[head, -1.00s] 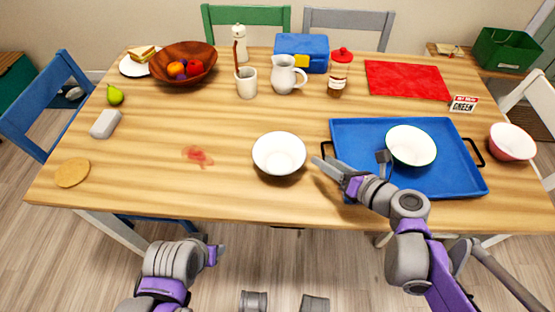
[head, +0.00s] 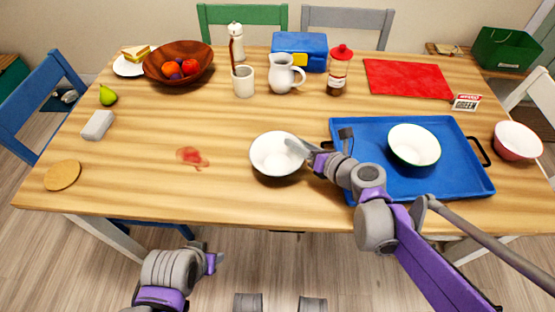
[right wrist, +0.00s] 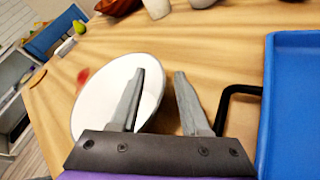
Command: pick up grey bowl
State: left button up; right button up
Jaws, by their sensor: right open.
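The bowl I take as the grey one (head: 268,155) stands upright near the table's front edge, left of the blue tray; its inside looks white and its outer side is mostly hidden. It also shows in the right wrist view (right wrist: 98,92). My right gripper (head: 297,149) is at the bowl's right rim. In the right wrist view the gripper (right wrist: 160,74) is open, one finger over the bowl's inside and the other outside the rim. Contact cannot be told. My left gripper (head: 214,258) hangs in front of the table, away from the bowl; its jaws are unclear.
The blue tray (head: 462,180) with black handles holds a green-rimmed white bowl (head: 414,145). A reddish bowl (head: 518,142) stands right of it. A red stain (head: 192,157) lies left of the grey bowl. A cup (head: 244,84) and jug (head: 284,75) stand behind.

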jog(key=shift+s, duration=0.1)
grip_shut()
dwell(1.2)
